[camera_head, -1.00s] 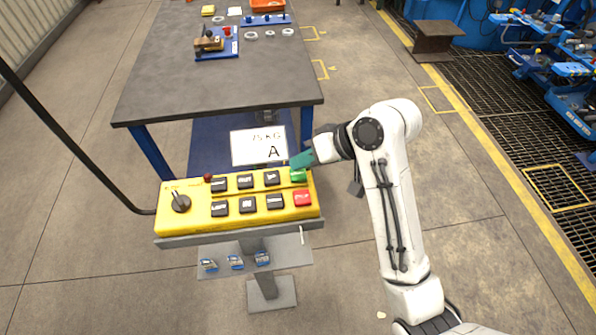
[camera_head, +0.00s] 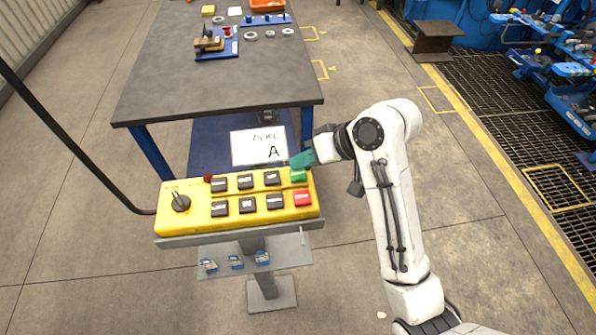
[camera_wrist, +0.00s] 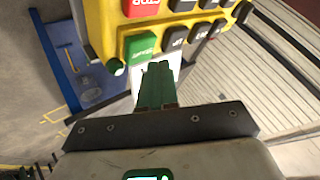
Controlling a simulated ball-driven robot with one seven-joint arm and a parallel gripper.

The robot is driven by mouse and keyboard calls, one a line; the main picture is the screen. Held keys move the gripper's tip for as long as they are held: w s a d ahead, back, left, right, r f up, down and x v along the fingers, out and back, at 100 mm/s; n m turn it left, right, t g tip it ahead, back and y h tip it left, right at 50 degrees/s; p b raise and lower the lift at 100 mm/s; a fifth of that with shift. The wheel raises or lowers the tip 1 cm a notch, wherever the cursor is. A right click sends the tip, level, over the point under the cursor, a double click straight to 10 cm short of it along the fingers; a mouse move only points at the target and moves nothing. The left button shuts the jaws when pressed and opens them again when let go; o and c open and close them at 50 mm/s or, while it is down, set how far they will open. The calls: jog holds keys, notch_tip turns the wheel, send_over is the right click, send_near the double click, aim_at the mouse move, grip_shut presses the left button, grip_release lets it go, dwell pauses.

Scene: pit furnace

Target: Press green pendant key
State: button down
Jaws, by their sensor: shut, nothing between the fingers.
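The yellow pendant box (camera_head: 238,225) stands on a grey stand. Its green key (camera_head: 299,175) is at the upper right corner, above the red key (camera_head: 303,198). The green key also shows in the wrist view (camera_wrist: 140,45), with white lettering. My gripper (camera_head: 301,160) is at the box's far right edge, its green fingers closed together and empty. In the wrist view the fingertips (camera_wrist: 157,67) are just beside the green key's edge, slightly right of it. I cannot tell whether they touch it.
Several black keys (camera_head: 246,182), a red knob (camera_head: 207,178) and a black rotary switch (camera_head: 180,202) share the panel. A white sign (camera_head: 258,147) stands behind it. A dark-topped table (camera_head: 215,90) lies beyond. A black cable (camera_head: 70,135) runs at left.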

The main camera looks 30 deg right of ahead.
aim_at(302, 174)
dwell(0.3)
jog(key=shift+f, duration=0.4)
jog(key=shift+f, duration=0.5)
dwell(0.8)
jog(key=shift+r, duration=0.1)
jog(key=shift+r+p, duration=0.85)
jog(key=shift+p, duration=0.3)
notch_tip(302, 174, up, 5)
jog(key=p, duration=0.5)
